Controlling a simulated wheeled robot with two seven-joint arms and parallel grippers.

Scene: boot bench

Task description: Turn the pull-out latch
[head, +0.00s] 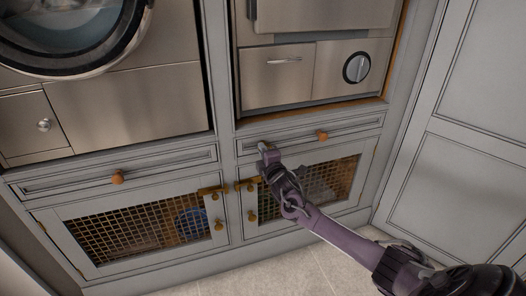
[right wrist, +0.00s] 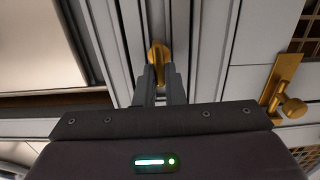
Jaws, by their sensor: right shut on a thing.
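A brass plate latch with a round knob (right wrist: 293,107) stands apart at the right of the wrist view. My left gripper is not in view.
The left mesh door (head: 140,228) has a brass latch (head: 212,190) at its upper right corner. Drawers with wooden knobs (head: 118,178) run above both doors. A steel appliance with a dial (head: 356,67) sits above. Tiled floor (head: 270,278) is clear below.

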